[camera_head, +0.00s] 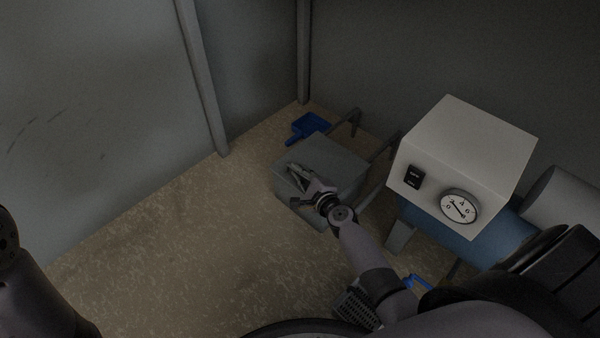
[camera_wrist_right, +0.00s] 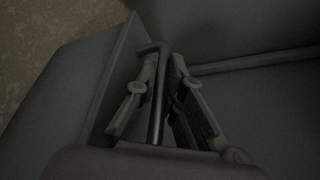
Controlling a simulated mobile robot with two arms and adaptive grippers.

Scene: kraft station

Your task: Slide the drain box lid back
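The grey drain box (camera_head: 300,203) stands on the floor near the corner in the head view, with its flat grey lid (camera_head: 342,160) on top. My right gripper (camera_head: 293,168) is over the left part of the lid. In the right wrist view a thin dark bent handle (camera_wrist_right: 157,95) stands between the two fingers of the right gripper (camera_wrist_right: 165,62). The fingertips are close together and appear to press on the handle from both sides. The view is dark, and the gripper hides part of the lid. Only a part of my left arm shows at the left edge; its gripper is out of view.
A blue dustpan (camera_head: 311,126) lies behind the box. Dark bent pipes (camera_head: 384,147) run to its right. A white control box with a dial (camera_head: 478,160) sits above a blue tank (camera_head: 462,238) at right. The floor (camera_head: 180,250) to the left is clear.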

